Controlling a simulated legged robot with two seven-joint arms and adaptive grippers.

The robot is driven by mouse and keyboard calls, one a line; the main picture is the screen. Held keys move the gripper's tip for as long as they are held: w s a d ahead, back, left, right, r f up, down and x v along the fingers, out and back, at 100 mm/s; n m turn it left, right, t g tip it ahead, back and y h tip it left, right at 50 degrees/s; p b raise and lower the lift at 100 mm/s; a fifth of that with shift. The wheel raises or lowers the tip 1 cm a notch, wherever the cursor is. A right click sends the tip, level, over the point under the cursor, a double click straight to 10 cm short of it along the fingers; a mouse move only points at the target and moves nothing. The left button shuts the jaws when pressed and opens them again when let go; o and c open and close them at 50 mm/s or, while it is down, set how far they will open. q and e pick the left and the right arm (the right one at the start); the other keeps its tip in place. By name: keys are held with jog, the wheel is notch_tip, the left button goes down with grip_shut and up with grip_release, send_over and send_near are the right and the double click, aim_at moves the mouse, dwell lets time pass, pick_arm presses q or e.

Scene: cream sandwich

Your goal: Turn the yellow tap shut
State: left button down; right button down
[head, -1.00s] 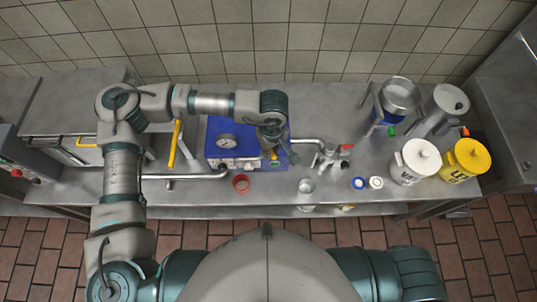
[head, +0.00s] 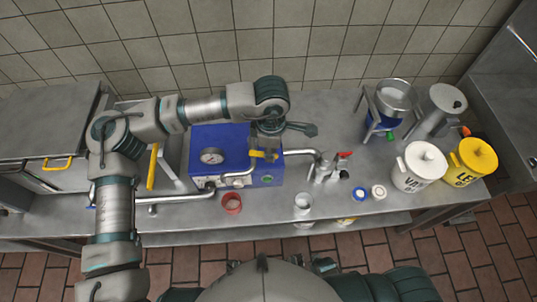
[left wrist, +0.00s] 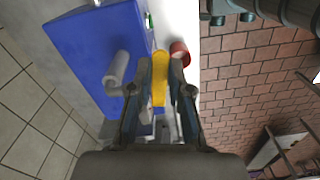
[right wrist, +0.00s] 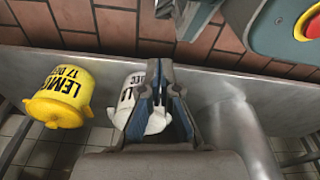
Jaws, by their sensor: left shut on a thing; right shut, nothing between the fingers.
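The yellow tap (head: 264,154) is on the front of the blue machine (head: 225,140), right of its round gauge. Its handle lies roughly crosswise in the head view. My left gripper (head: 265,146) reaches down over it from above. In the left wrist view the yellow handle (left wrist: 159,82) sits between the two fingers of my left gripper (left wrist: 160,92), which is shut on it. My right gripper (right wrist: 162,92) is shut and empty in the right wrist view; its fingers are not seen in the head view.
A red cup (head: 232,204) stands in front of the machine. Right of it are a metal cup (head: 303,204), a red-handled tap (head: 344,155), a white pot (head: 417,170) and a yellow pot (head: 473,163). A larger yellow bar (head: 152,168) stands at left.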

pick_arm(q)
jog(key=shift+w+d+n+b, duration=0.1)
jog(key=shift+w+n+b, duration=0.45)
jog(key=shift+n, duration=0.85)
pick_arm(e)
jog(key=shift+w+a+r, duration=0.15)
jog(key=shift+w+r, duration=0.8)
jog(key=shift+r, duration=0.25)
pick_arm(q)
jog(key=shift+w, duration=0.1)
jog(key=c, duration=1.2)
grip_release()
jog(key=shift+o, duration=0.6)
jog(key=shift+d, duration=0.1)
pick_arm(e)
jog(key=shift+w, duration=0.1)
pick_arm(q)
notch_tip(320, 180, up, 12)
jog(key=shift+f, duration=0.15)
